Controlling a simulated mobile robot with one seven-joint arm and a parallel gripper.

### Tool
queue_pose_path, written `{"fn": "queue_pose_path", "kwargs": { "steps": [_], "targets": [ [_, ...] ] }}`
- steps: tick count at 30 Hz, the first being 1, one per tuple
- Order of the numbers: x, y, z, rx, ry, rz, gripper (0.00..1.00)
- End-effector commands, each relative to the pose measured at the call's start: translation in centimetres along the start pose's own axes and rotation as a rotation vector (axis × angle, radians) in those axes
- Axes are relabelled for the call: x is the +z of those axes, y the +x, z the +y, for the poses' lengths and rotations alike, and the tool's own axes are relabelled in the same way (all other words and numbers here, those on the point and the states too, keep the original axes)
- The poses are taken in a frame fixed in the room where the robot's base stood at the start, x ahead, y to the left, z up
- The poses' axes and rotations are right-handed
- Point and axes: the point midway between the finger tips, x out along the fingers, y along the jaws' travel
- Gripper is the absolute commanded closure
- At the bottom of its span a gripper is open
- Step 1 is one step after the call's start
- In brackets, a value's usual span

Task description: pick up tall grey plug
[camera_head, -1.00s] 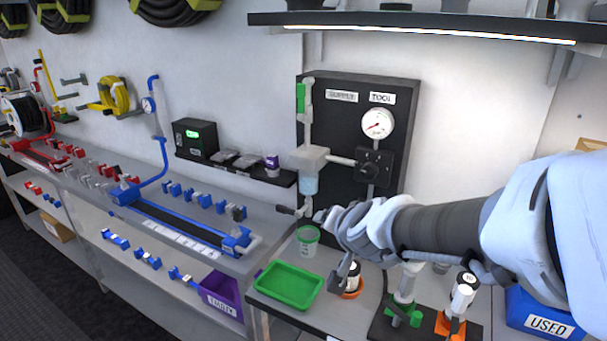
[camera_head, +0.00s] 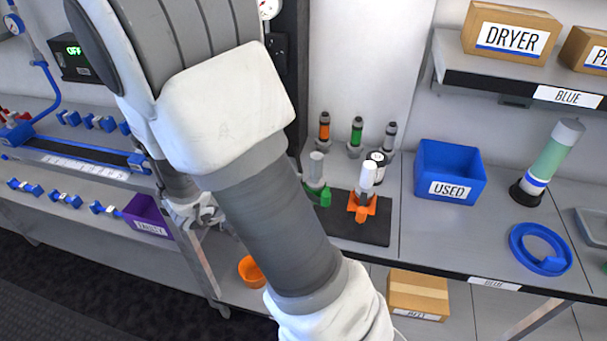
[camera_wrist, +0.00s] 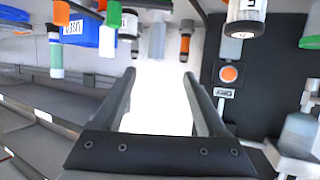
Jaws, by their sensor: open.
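I cannot tell for sure which item is the tall grey plug. A light grey cylinder (camera_head: 317,165) stands upright in a green clamp on the black mat, and a whiter cylinder (camera_head: 368,176) stands beside it in an orange clamp. In the wrist view, which shows the place upside down, a pale grey cylinder (camera_wrist: 157,40) lies beyond the fingertips, between a green and an orange piece. My gripper (camera_wrist: 158,78) is open, with nothing between its fingers. In the head view my arm covers much of the middle, and the fingers cannot be made out.
A blue USED bin (camera_head: 450,172) stands right of the black mat (camera_head: 345,228). Several dark-topped tubes with coloured bands stand behind the mat. A green-and-grey cylinder (camera_head: 553,160) and a blue ring (camera_head: 540,250) are farther right. A shelf with boxes hangs above.

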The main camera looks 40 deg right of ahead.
Motion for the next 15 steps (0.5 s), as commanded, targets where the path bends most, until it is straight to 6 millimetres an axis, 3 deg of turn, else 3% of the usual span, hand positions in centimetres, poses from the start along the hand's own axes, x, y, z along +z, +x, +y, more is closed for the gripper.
{"fn": "queue_pose_path", "kwargs": {
  "steps": [15],
  "targets": [
    [0.1, 10.3, 0.1, 0.001, 0.001, -0.001, 0.24]
  ]
}}
